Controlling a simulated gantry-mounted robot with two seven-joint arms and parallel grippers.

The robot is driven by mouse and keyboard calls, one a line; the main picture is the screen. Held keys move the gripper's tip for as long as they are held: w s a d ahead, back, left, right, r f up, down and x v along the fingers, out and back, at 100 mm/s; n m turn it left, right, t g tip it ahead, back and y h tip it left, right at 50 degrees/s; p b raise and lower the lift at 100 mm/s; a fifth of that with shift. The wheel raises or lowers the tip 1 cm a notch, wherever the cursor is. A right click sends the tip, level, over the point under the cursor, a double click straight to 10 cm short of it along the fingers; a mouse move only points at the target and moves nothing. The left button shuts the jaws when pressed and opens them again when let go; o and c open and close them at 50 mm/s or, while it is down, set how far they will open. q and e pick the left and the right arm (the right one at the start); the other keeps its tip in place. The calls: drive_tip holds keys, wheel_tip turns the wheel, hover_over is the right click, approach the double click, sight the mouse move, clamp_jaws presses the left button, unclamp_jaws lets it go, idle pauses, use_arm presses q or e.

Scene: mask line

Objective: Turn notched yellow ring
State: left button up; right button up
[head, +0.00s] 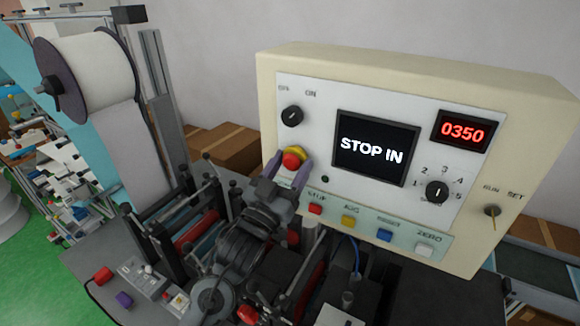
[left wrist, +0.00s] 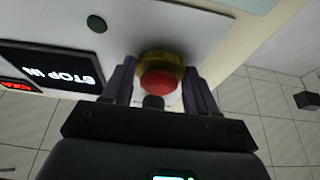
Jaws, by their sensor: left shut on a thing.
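The yellow ring (head: 297,152) sits around a red mushroom button (head: 291,160) on the left part of the control panel. My left gripper (head: 288,168) is at the button, with one finger on each side of the ring. It is shut on the ring. In the left wrist view the yellow ring (left wrist: 160,64) shows behind the red button (left wrist: 158,82), between the two fingers of my left gripper (left wrist: 159,85). The ring's notches cannot be made out. My right gripper is not in view.
The cream control box (head: 400,62) carries a screen (head: 375,148) reading "STOP IN", a red 0350 display (head: 462,131), knobs and a row of coloured buttons (head: 348,221). A black knob (head: 292,116) is just above the ring. Machine rollers (head: 195,232) and a white roll (head: 95,70) stand left.

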use_arm(q)
drive_tip(key=shift+m+g+h, duration=0.3)
drive_tip(key=shift+m, duration=0.4)
drive_tip(key=m+h, duration=0.1)
drive_tip(key=m, duration=0.1)
drive_tip(key=m+g, duration=0.1)
drive_tip(key=m, duration=0.1)
drive_tip(key=m+g+h+b, duration=0.1)
drive_tip(key=m, duration=0.1)
drive_tip(key=shift+w+a+h, duration=0.1)
drive_tip(key=shift+a+h, duration=0.15)
drive_tip(key=shift+h, duration=0.05)
drive_tip(key=shift+r+m+g+h+b, duration=0.15)
drive_tip(key=shift+m+g, duration=0.4)
drive_tip(key=shift+m, duration=0.75)
drive_tip(key=shift+m+g+h+b, duration=0.25)
drive_tip(key=shift+m+g, duration=0.3)
drive_tip(key=shift+m, duration=0.75)
